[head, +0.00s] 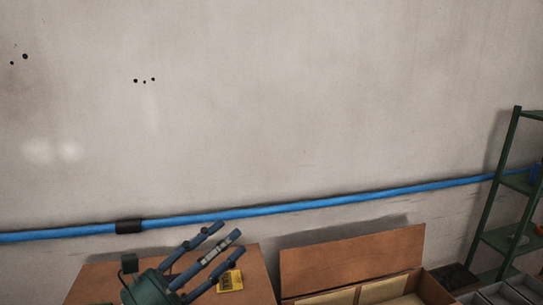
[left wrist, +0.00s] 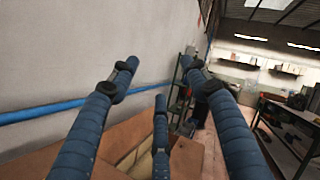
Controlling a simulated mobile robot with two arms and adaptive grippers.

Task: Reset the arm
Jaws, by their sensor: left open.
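My left gripper (head: 221,252) shows at the bottom of the head view, its blue fingers spread and pointing up and right above a brown table. In the left wrist view the left gripper (left wrist: 160,85) has its fingers apart with nothing between them. My right gripper is in neither view.
The brown table (head: 258,270) carries a small yellow object (head: 231,281). To its right is an open box with a raised brown lid (head: 350,260). A green shelf (head: 494,205) stands at the right. A blue pipe (head: 300,205) runs along the wall. A dark bench (left wrist: 290,112) is at the right.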

